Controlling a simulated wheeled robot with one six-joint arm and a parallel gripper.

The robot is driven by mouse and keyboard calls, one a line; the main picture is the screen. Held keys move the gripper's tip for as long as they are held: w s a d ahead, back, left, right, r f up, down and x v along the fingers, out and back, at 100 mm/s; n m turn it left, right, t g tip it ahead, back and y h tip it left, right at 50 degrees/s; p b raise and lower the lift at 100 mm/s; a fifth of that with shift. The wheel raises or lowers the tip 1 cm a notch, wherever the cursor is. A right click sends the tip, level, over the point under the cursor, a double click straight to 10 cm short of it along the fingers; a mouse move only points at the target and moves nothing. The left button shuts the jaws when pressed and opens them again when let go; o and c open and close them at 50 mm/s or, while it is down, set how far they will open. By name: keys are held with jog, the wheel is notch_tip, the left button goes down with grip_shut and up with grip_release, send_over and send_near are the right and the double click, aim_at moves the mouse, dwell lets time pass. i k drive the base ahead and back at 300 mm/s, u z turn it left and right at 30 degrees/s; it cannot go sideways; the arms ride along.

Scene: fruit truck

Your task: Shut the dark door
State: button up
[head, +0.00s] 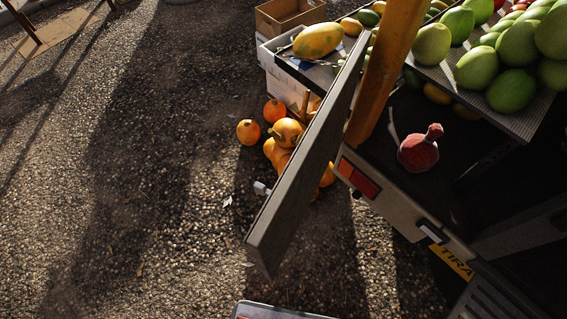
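The dark door (308,155) is a long grey-brown panel seen mostly along its edge in the head view. It stands open, at an angle to the rear of the truck (400,208), with a gap of gravel between its near end and the truck. A small pale knob or latch (262,188) sticks out beside its left face. Its far end reaches up close to the wooden post (385,70); the hinge cannot be made out. My gripper is not in view.
Orange pumpkins (287,132) lie on the gravel left of and behind the door. A white crate (285,70) with a melon stands behind. Green fruit (480,68) fills the truck's shelf. A pale-edged object (270,312) shows at the bottom edge. Open gravel (130,180) lies left.

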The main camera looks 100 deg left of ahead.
aim_at(269, 237)
jog(key=u, duration=0.15)
jog(key=k, duration=0.7)
jog(key=u, duration=1.05)
jog(key=k, duration=0.65)
jog(key=u, duration=1.15)
jog(key=i, duration=0.35)
jog(key=z, duration=0.2)
jog(key=k, duration=0.65)
jog(key=z, duration=0.35)
jog(key=i, duration=0.45)
